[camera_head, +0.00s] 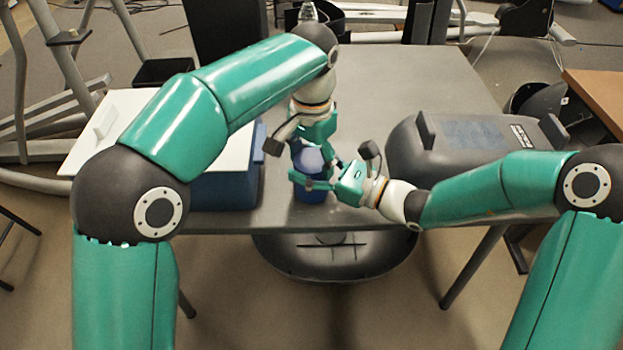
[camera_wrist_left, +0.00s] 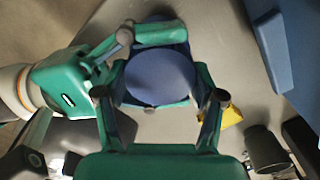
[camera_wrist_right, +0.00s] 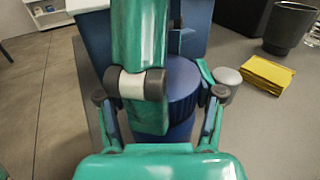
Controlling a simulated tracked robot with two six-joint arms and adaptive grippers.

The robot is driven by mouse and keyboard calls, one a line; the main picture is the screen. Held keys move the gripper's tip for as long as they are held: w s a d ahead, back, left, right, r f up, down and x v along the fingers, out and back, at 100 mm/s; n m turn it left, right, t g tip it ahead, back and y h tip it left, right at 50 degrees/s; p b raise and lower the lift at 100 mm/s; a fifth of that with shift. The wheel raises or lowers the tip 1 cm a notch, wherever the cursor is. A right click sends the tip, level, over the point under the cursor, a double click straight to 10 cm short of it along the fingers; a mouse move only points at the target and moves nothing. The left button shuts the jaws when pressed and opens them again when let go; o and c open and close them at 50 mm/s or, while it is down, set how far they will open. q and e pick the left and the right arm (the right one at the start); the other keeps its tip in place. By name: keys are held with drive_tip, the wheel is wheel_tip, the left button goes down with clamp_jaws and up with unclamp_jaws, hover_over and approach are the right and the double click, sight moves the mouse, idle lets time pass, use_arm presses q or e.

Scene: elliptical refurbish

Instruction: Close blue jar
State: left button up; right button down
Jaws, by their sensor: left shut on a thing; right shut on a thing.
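The blue jar (camera_head: 309,193) stands upright near the front edge of the grey table (camera_head: 430,80). Its round blue lid (camera_wrist_left: 160,78) faces my left wrist camera; the ridged lid side also shows in the right wrist view (camera_wrist_right: 183,88). The lid appears to sit on the jar, but fingers hide part of the seam. My left gripper (camera_head: 308,150) comes from above, its fingers shut on either side of the lid. My right gripper (camera_head: 318,178) comes from the right and is shut around the jar body, below the left gripper.
A blue box (camera_head: 225,188) with a white top (camera_head: 112,125) stands close on the left. A dark grey case (camera_head: 460,150) lies on the right. A yellow pad (camera_wrist_right: 266,74) and a dark cup (camera_wrist_right: 288,28) stand beyond the jar. The table's back right is clear.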

use_arm(q)
drive_tip(key=o, duration=1.3)
drive_tip(key=shift+r, duration=2.25)
drive_tip(key=shift+o, duration=0.5)
drive_tip(key=shift+r, duration=0.1)
wheel_tip(320, 180, up, 7)
